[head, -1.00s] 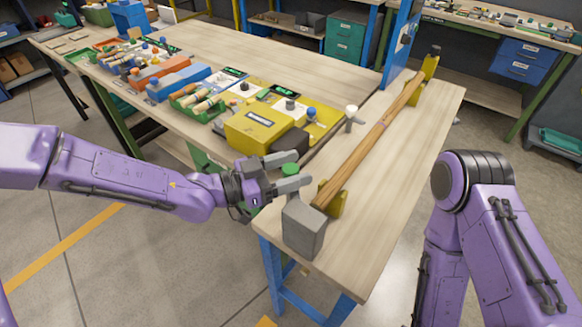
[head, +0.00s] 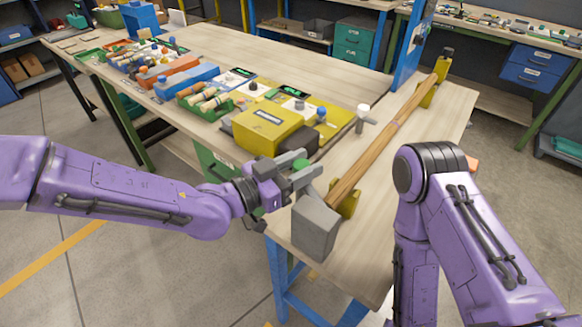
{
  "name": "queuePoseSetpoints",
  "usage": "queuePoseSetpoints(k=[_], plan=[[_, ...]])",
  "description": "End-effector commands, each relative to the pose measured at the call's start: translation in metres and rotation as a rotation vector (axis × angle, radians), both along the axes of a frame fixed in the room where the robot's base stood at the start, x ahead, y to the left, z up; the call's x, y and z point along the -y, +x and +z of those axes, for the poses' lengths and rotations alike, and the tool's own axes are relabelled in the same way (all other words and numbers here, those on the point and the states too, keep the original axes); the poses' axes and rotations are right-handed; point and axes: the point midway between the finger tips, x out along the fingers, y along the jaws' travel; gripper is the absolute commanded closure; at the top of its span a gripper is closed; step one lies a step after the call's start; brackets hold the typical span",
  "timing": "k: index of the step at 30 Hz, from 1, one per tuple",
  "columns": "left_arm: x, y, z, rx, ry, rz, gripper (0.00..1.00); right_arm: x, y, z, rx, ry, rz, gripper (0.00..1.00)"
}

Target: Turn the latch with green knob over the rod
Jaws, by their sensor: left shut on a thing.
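The wooden rod (head: 385,140) lies along the bench, cradled in a near yellow support (head: 348,200) and a far yellow support (head: 429,90). A grey block (head: 316,226) stands at its near end. The green knob (head: 300,165) sits left of the rod's near end. My left gripper (head: 304,166) is shut on the green knob, with a grey finger on either side. The latch's arm is mostly hidden by the fingers, so I cannot tell its angle over the rod. My right gripper is out of view; only my right arm shows.
A second latch with a white knob (head: 363,110) stands left of the rod farther back. A yellow box (head: 268,130) stands close behind my left gripper. Trays and coloured fixtures line the bench (head: 300,72). The bench top right of the rod is clear.

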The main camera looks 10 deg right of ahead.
Motion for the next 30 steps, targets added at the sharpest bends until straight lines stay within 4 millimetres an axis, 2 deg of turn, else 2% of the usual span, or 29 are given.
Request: queuePoseSetpoints(k=[4, 5, 6, 7, 17, 20, 24, 30], plan=[[-0.001, 0.001, 0.001, -0.001, -0.004, 0.002, 1.00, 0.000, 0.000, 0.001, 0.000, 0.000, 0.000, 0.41], [-0.001, 0.001, 0.001, -0.001, -0.004, 0.002, 0.55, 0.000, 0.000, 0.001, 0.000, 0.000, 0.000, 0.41], [-0.001, 0.001, 0.001, -0.001, -0.004, 0.002, 0.42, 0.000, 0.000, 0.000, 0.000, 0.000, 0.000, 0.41], [-0.001, 0.001, 0.001, -0.001, -0.004, 0.002, 0.38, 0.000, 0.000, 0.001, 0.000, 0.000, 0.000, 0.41], [-0.007, -0.001, 0.000, 0.000, -0.002, 0.005, 0.38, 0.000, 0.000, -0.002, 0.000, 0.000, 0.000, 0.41], [-0.023, -0.009, -0.001, -0.001, -0.003, 0.006, 0.38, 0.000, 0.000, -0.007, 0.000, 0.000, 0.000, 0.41], [-0.054, -0.025, -0.001, 0.000, -0.007, 0.006, 0.38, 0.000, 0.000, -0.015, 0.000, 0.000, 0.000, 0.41], [-0.088, -0.041, 0.001, 0.000, -0.003, 0.005, 0.38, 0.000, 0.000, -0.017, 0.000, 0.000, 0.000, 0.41]])
